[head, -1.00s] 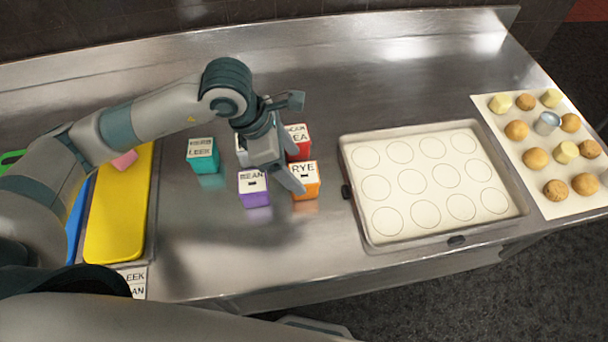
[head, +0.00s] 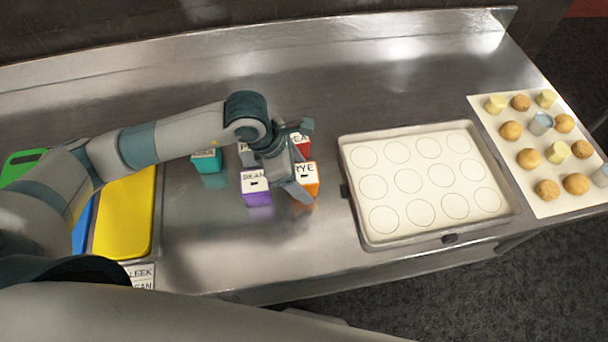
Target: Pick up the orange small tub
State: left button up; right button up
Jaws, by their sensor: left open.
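The orange small tub (head: 311,183) has a white lid marked RYE and stands on the steel counter in the middle of the head view. My left gripper (head: 296,180) is open and points down at it from above and behind. One finger crosses in front of the tub's left side and hides part of the lid. I cannot tell whether the finger touches the tub. The other finger is hard to make out behind the tub. My right gripper is not in view.
A purple tub (head: 258,199) stands close on the left. A red tub (head: 302,149), a partly hidden tub (head: 247,158) and a teal tub (head: 206,164) stand behind. A baking tray (head: 372,238) lies to the right.

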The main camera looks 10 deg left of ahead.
pick_arm(q)
jog(key=shift+x, duration=0.95)
jog(key=shift+r, duration=0.1)
jog(key=c, duration=1.3)
jog(key=shift+r, duration=0.1)
